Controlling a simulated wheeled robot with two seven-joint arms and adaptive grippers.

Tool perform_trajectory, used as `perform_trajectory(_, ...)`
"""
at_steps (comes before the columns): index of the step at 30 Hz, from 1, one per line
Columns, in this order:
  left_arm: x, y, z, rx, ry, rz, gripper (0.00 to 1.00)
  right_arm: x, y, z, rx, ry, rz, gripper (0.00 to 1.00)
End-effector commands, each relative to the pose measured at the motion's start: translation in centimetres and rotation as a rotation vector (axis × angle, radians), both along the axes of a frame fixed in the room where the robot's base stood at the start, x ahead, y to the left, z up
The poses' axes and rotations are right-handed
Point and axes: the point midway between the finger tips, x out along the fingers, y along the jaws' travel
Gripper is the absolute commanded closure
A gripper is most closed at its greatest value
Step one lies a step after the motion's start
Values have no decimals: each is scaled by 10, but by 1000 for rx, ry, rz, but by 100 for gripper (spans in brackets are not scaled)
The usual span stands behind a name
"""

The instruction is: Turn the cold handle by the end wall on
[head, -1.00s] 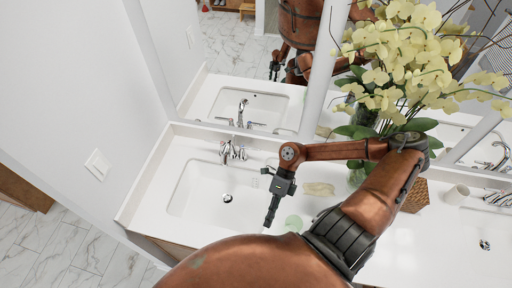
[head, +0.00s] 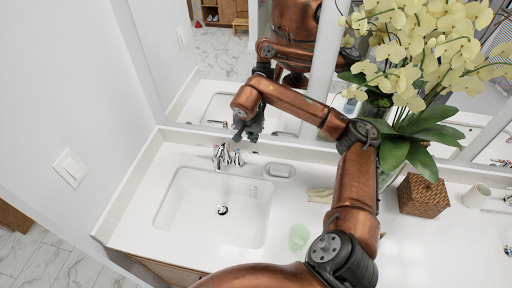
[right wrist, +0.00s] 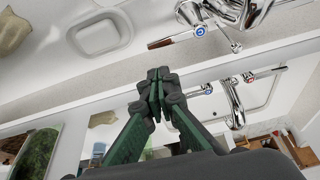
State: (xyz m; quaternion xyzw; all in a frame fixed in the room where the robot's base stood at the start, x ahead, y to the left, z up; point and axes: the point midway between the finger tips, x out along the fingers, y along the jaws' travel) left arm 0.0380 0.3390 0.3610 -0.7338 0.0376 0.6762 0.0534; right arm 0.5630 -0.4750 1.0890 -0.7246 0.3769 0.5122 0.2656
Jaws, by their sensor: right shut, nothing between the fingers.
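The chrome faucet (head: 221,157) stands behind the sink nearest the end wall (head: 70,110). Its cold handle (head: 237,158) is on the right side, by the soap dish. In the right wrist view, the cold handle (right wrist: 176,39) has a blue mark, and its lever points left, away from the spout. My right gripper (head: 238,139) is above and behind the faucet, near the mirror. It is shut and empty. In the right wrist view, its fingertips (right wrist: 158,74) are together, apparently apart from the lever. My left gripper is not in view.
The mirror (head: 215,75) rises close behind the faucet and reflects my arm. A soap dish (head: 280,171) sits right of the handle. A yellowish cloth-like item (head: 320,195), a green glass (head: 298,237), a woven box (head: 423,196) and orchids (head: 425,50) are farther right. The sink (head: 212,208) is clear.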

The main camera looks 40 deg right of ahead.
Motion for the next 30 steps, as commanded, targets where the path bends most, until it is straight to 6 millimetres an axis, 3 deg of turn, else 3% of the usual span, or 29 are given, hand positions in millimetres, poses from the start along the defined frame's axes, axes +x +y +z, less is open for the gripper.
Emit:
perform_trajectory(15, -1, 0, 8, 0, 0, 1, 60, 14, -22, -77, 4, 2, -2, 100)
perform_trajectory(21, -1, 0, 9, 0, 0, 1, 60, 17, -25, -89, 2, 1, -2, 100)
perform_trajectory(30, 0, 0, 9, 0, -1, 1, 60, 17, -26, -90, 2, 1, -1, 100)
